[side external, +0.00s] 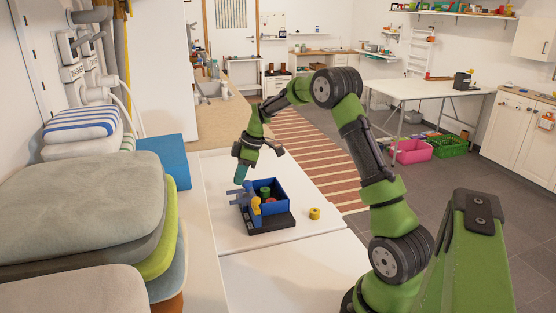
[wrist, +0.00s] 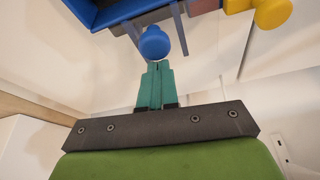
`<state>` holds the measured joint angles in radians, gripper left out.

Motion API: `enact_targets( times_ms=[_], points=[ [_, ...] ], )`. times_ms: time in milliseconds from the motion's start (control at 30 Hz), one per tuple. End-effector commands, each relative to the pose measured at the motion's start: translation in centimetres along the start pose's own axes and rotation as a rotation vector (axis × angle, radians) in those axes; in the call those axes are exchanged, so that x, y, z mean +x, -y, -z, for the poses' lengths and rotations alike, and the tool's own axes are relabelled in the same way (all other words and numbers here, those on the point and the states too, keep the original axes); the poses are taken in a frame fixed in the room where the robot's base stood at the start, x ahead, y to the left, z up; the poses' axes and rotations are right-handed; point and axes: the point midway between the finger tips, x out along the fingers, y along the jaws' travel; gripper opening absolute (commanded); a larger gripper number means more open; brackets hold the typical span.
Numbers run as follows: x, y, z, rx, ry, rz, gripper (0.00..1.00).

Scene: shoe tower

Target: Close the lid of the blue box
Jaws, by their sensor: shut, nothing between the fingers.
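The blue box (side external: 290,194) stands on a dark base (side external: 272,222) on the white worktop. Its top is open, and green and red pieces show inside. A blue-grey part (side external: 238,196), which looks like the opened lid, sticks out on the box's left side. In the wrist view a round blue knob (wrist: 154,43) is just ahead of my fingertips. Whether they touch cannot be told. My gripper (side external: 240,181) has teal fingers, pressed together and empty, pointing down near that blue-grey part. The fingers also show in the wrist view (wrist: 158,65).
A yellow knob (side external: 256,206) is at the box's front left, also in the wrist view (wrist: 272,14). A loose yellow cylinder (side external: 315,213) stands right of the base. Stacked cushions (side external: 85,205) fill the left. The worktop in front is clear.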

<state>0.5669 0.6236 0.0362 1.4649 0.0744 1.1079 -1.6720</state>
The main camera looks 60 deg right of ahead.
Motion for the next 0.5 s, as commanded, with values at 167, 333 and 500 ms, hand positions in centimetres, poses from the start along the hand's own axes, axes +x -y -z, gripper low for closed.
enact_targets(
  times_ms=[167, 333, 500],
  points=[
    [-1.9, -0.9, -5.1, 0.007, 0.001, -0.003, 0.0],
    [-3.1, -1.4, -8.4, 0.005, 0.001, -0.001, 0.0],
    [-3.2, -1.4, -8.8, -0.001, 0.001, -0.001, 0.0]
  ],
)
